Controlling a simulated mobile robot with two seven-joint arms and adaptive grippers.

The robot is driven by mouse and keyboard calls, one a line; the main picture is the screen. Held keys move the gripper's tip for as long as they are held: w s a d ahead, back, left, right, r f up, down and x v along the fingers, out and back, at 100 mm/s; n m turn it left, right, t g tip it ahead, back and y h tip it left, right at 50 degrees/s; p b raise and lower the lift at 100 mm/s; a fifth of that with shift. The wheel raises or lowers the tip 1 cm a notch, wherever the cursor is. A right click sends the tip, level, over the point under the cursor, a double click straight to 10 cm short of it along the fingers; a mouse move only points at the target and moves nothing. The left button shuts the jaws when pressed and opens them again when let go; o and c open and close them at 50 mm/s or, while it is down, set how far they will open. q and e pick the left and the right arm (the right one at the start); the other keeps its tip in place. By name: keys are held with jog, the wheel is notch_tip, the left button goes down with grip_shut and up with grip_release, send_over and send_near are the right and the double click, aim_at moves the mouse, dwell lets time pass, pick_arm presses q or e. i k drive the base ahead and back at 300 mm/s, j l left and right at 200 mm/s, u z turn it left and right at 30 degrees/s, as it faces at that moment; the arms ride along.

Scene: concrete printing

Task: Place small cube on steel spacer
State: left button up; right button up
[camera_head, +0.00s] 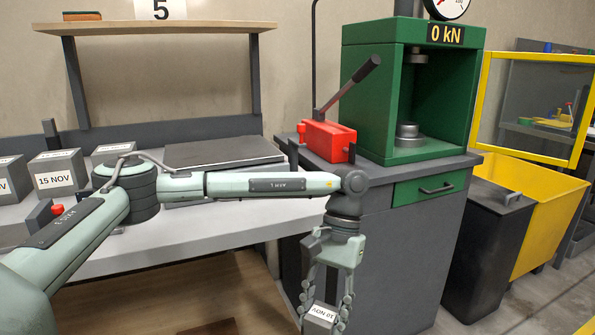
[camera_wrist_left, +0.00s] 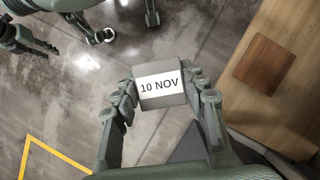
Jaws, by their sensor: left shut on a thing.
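My left gripper (camera_head: 325,300) hangs in front of the grey cabinet, pointing down, shut on the small grey cube (camera_head: 320,315). In the left wrist view, the cube (camera_wrist_left: 161,86) sits between the two fingers with its white "10 NOV" label facing the camera. The steel spacer looks to be the round grey steel piece (camera_head: 408,132) on the floor of the green press (camera_head: 372,90); its layers are hard to tell apart. The press stands behind and to the right of the gripper, well apart. Parts of my other arm seem to show at the wrist view's upper left; its jaw state is unclear.
The press front is open, with an upper platen (camera_head: 417,55) and a "0 kN" display (camera_head: 446,34). A red pump with a lever (camera_head: 327,138) stands left of it. Labelled cubes (camera_head: 58,174) sit on the left bench. A black bin (camera_head: 483,245) and yellow container (camera_head: 548,205) stand right.

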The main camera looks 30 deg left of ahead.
aim_at(405, 123)
jog(key=i+l, duration=0.4)
jog(key=l, duration=0.15)
jog(key=i+l+u, duration=0.2)
jog(key=l, duration=0.2)
jog(key=i+l+u, duration=0.25)
jog(key=l, duration=0.2)
